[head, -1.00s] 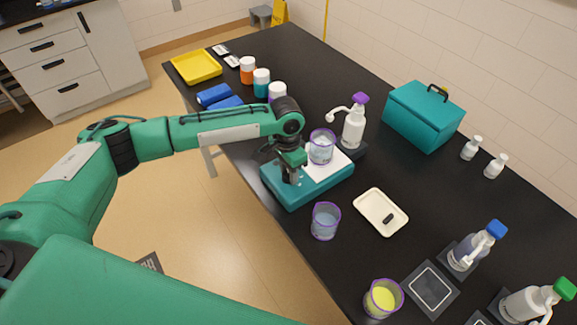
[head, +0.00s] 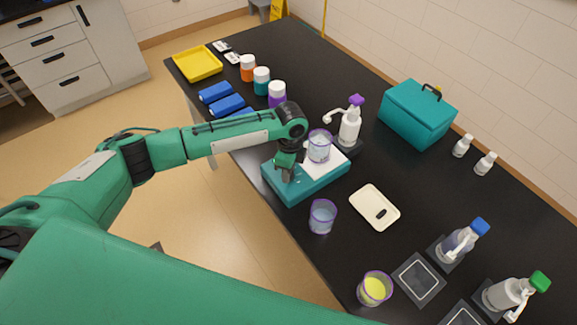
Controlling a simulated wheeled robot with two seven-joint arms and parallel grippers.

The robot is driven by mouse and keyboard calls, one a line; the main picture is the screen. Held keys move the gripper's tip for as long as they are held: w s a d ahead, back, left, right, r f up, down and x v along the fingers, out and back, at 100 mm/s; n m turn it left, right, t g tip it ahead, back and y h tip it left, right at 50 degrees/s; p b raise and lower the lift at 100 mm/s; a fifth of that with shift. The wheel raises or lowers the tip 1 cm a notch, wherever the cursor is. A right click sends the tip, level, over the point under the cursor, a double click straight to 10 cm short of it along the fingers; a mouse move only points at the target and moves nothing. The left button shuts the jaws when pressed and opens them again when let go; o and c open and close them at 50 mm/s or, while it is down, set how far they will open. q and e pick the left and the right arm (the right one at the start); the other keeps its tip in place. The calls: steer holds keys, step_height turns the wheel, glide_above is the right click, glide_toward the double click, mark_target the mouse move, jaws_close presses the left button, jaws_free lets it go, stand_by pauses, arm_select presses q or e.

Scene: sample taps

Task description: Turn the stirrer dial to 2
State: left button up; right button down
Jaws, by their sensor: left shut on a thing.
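The teal stirrer (head: 310,188) with a white top plate stands near the front edge of the black bench. A beaker with a purple rim (head: 319,147) and clear liquid stands on its plate. My left gripper (head: 286,176) points down at the stirrer's left front part, shut at the place of the dial. The dial itself is hidden by the fingers, and its setting cannot be read. My right gripper is not in view.
A beaker of bluish liquid (head: 322,217) stands just in front of the stirrer, with a cream tray (head: 375,207) to its right. A white bottle with a purple cap (head: 350,122) stands close behind. A yellow-liquid beaker (head: 374,289) is nearer. A teal box (head: 418,113) is at the back.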

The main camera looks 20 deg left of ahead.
arm_select(q)
steer(key=shift+d+r+m+p, duration=0.1)
steer(key=shift+m+p, duration=0.3)
steer(key=shift+m, duration=1.9)
steer(key=o, duration=1)
steer(key=shift+c, duration=0.2)
step_height(320, 180, up, 14)
steer(key=b, duration=0.4)
steer(key=shift+w+d, duration=0.15)
steer(key=shift+w, duration=0.15)
steer(key=shift+f, duration=0.2)
